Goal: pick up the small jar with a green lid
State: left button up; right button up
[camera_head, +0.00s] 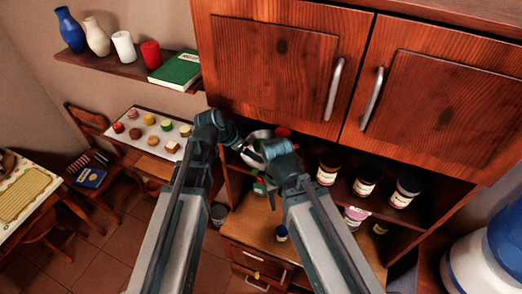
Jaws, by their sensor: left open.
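My left gripper (252,156) is open, near the front of the open shelf below the wall cupboard. It is small and partly hidden by my arm links. A small green item (259,187) shows just below it, partly covered; I cannot tell whether it is the jar's green lid. A small pale jar with a dark bluish lid (282,232) stands on the wooden counter, below and right of the gripper and apart from it.
Several dark-lidded jars (327,173) stand on the shelf at right, with a pink-labelled jar (355,216) below them. Cupboard doors (275,62) overhang the shelf. A silvery bowl-like thing (259,137) sits behind the left gripper. A tray of small foods (150,122) lies at left.

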aim_at(261, 152)
pick_arm(q)
jog(key=shift+d, duration=0.1)
jog(key=shift+w+d, duration=0.25)
jog(key=b+x, duration=0.4)
jog(key=x, duration=0.1)
jog(key=shift+w+d+f, duration=0.1)
jog(key=shift+w+d, duration=0.1)
jog(key=shift+d, duration=0.1)
grip_shut()
